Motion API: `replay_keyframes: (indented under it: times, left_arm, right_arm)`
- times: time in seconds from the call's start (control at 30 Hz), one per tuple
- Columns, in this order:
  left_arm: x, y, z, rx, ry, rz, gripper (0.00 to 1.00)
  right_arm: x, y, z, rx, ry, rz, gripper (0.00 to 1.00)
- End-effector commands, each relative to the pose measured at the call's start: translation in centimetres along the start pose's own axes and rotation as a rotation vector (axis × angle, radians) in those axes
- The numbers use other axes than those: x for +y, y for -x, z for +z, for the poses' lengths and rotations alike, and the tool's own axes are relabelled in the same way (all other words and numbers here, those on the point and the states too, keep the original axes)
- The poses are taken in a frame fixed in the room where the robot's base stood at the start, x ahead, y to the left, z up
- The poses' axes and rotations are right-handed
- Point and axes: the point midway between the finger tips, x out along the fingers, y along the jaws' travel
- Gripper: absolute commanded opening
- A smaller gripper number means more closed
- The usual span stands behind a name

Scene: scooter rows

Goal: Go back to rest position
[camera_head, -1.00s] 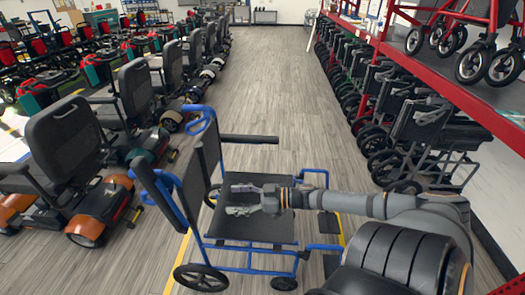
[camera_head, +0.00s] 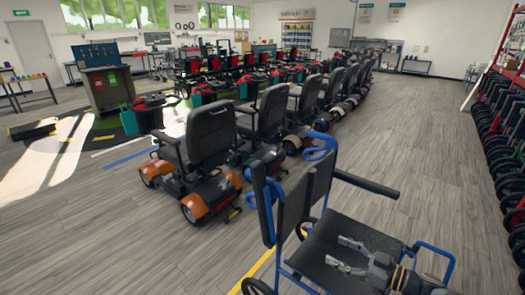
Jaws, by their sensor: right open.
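My right gripper (camera_head: 350,256) is in the lower right of the head view, its arm coming in from the bottom right. Its two fingers are spread apart with nothing between them. It is over the black seat of a blue-framed wheelchair (camera_head: 323,240); whether it touches the seat I cannot tell. My left gripper is not in view. Most of my right arm is cut off by the bottom edge.
A row of mobility scooters (camera_head: 210,139) stands left of the wheelchair. Folded wheelchairs (camera_head: 507,150) line the right edge. Open wood floor lies between them and at the lower left. A workbench cabinet (camera_head: 107,87) stands at the far left.

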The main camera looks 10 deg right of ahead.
Motion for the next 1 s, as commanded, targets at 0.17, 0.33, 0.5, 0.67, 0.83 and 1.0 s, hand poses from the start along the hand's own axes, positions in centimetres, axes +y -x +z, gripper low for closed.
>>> replay_keyframes:
  times: [0.17, 0.33, 0.5, 0.67, 0.83, 1.0]
  left_arm:
    - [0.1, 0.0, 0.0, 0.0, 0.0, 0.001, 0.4]
    - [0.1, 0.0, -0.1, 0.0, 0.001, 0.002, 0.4]
    - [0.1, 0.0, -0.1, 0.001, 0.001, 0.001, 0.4]
    - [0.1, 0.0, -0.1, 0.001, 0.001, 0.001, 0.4]
    - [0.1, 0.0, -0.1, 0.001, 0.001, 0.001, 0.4]
    - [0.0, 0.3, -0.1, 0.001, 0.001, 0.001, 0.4]
  right_arm:
    - [0.2, -1.5, 2.2, -0.065, -0.002, 0.248, 0.68]
    - [-1.1, -1.1, 5.9, -0.318, -0.054, 0.564, 0.68]
    - [-4.7, 1.4, 8.6, -0.612, -0.143, 0.683, 0.68]
    - [-8.5, 3.5, 9.6, -0.815, -0.221, 0.681, 0.68]
    - [-12.5, 5.5, 9.8, -0.988, -0.296, 0.631, 0.68]
    - [-15.6, 6.8, 10.4, -1.121, -0.355, 0.562, 0.68]
